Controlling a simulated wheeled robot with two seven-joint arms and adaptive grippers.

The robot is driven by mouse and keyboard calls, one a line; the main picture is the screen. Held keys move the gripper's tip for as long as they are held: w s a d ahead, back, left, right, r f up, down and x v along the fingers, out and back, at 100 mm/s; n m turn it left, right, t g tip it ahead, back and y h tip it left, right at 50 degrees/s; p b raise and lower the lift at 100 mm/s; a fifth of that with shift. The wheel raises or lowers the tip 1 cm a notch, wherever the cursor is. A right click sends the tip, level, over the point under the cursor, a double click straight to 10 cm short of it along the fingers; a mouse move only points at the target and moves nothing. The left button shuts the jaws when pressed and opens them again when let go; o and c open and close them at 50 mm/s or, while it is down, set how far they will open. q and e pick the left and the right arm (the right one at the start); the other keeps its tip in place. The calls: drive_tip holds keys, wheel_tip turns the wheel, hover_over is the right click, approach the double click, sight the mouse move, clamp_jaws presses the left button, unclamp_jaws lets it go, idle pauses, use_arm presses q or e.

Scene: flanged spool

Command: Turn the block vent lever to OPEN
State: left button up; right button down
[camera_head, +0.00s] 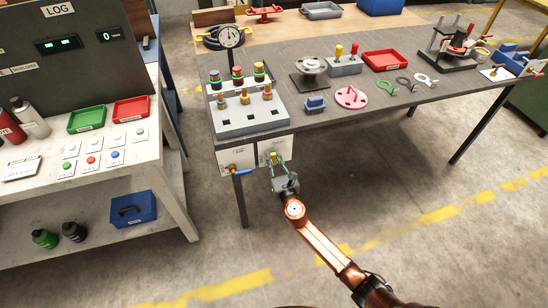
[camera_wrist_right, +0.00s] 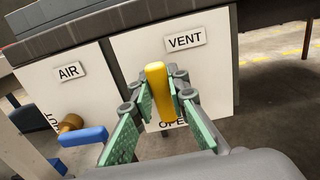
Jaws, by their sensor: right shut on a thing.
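The yellow vent lever (camera_wrist_right: 156,84) stands roughly upright in front of the white VENT panel (camera_wrist_right: 205,62) in the right wrist view. Its yellow end also shows in the head view (camera_head: 273,157). My right gripper (camera_head: 280,170) is at the front edge of the table, its green-padded fingers (camera_wrist_right: 161,96) closed on both sides of the lever. An OPEN label (camera_wrist_right: 172,123) shows partly below the lever, half covered by it and the fingers. The lever's pivot is hidden. My left gripper is not in view.
The AIR panel (camera_wrist_right: 65,80) hangs to the left, with a blue-handled brass valve (camera_wrist_right: 83,137) close to my right gripper. The grey tabletop (camera_head: 330,118) overhangs both panels and carries the gauge block (camera_head: 240,118). A table leg (camera_head: 241,205) stands left of my arm.

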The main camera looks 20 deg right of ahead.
drive_tip(key=c, duration=1.8)
unclamp_jaws()
drive_tip(key=shift+c, duration=0.2)
drive_tip(key=s, duration=1.2)
drive_tip(key=shift+a, duration=0.45)
drive_tip(key=shift+f, duration=0.15)
